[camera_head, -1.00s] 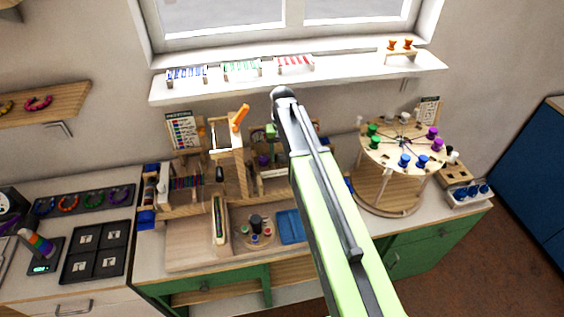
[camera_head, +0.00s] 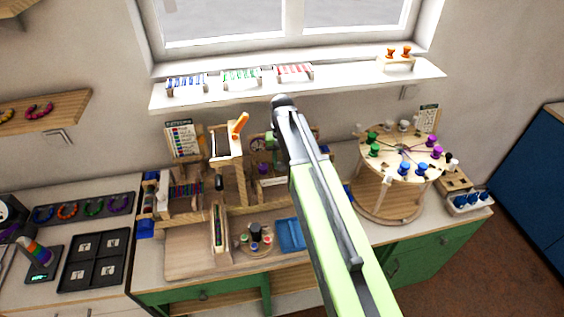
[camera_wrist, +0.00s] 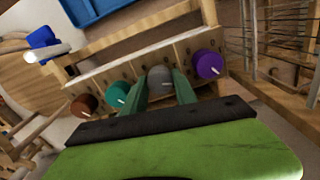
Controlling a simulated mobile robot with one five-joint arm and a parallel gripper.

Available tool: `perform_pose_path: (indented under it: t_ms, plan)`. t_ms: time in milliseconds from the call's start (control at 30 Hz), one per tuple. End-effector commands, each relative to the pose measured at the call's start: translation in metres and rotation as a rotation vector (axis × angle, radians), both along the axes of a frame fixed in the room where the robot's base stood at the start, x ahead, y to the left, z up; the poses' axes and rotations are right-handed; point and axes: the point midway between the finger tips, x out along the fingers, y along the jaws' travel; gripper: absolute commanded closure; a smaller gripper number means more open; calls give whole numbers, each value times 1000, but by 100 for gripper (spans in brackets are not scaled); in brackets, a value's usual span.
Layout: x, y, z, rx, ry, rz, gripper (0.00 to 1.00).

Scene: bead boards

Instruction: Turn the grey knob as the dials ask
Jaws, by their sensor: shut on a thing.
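The grey knob (camera_wrist: 160,77) sits on a light wooden panel (camera_wrist: 182,52) in the wrist view, between a teal knob (camera_wrist: 118,93) and a purple knob (camera_wrist: 208,64). A brown knob (camera_wrist: 84,105) is at the panel's left end. The knobs carry pale pointer marks. My gripper (camera_wrist: 160,87) is shut on the grey knob, one green finger on each side. In the head view my arm hides the grey knob; a purple knob (camera_head: 263,168) and a round dial (camera_head: 257,144) show just left of my arm. The dial's reading is too small to make out.
A round wooden spool stand (camera_head: 389,192) is right of my arm. A wooden stand with an orange handle (camera_head: 239,124) is on the left. A blue tray (camera_head: 290,234) and a round holder (camera_head: 255,243) lie in front. The window sill (camera_head: 340,88) is behind.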

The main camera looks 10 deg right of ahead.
Motion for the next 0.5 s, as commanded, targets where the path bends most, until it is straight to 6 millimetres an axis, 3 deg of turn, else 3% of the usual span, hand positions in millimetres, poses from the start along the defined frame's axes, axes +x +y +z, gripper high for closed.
perform_pose_path:
  t_ms: [500]
  plan:
    - [0, 0, 0, 0, 0, -351, 100]
